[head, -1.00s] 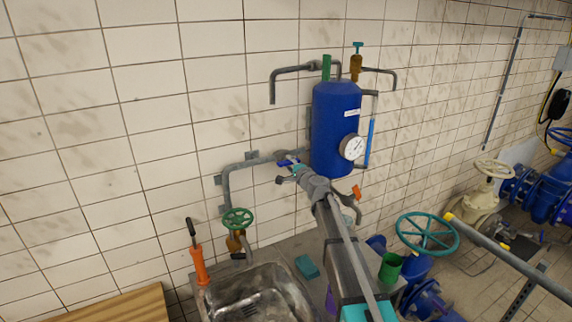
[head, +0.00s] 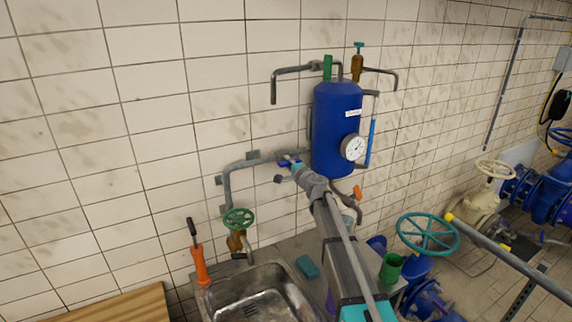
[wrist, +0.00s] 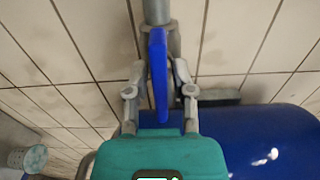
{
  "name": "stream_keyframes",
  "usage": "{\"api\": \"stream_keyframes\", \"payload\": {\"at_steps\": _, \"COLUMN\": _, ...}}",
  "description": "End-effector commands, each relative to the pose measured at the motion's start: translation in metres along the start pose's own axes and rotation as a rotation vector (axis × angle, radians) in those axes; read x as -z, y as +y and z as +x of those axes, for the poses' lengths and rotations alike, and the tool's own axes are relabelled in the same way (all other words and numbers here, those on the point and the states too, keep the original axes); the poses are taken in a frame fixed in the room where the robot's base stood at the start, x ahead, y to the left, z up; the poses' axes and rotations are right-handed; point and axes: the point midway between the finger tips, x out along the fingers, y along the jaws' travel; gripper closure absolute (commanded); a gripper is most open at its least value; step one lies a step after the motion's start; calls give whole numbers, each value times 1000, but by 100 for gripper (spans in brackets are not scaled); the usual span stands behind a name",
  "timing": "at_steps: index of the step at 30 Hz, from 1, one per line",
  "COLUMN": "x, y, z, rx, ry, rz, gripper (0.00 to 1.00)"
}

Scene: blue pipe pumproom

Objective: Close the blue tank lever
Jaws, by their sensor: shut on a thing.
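The blue tank (head: 337,125) is mounted on the tiled wall, with a white label and a round gauge (head: 353,147) on its front. The blue lever (wrist: 158,75) sits on the grey pipe (wrist: 157,12) beside the tank. In the wrist view it lies lengthwise between the two fingers of my gripper (wrist: 159,72), which is shut on it. In the head view the lever (head: 285,162) shows just past my gripper (head: 291,164), left of the tank's lower part. My wrist partly hides the pipework there.
Below are a metal sink (head: 262,295), a green wheel valve (head: 238,219), an orange-handled tool (head: 199,265) and a teal block (head: 307,267). A large teal handwheel (head: 428,235) and a green cup (head: 391,267) stand right of my arm. An orange-handled valve (head: 357,191) is under the tank.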

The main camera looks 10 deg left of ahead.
Motion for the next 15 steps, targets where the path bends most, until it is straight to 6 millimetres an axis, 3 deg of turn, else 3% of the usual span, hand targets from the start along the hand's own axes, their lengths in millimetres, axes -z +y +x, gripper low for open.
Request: {"api": "stream_keyframes", "payload": {"at_steps": 15, "x": 6, "y": 1, "z": -6, "rx": 0, "ry": 9, "rz": 216, "gripper": 100}}
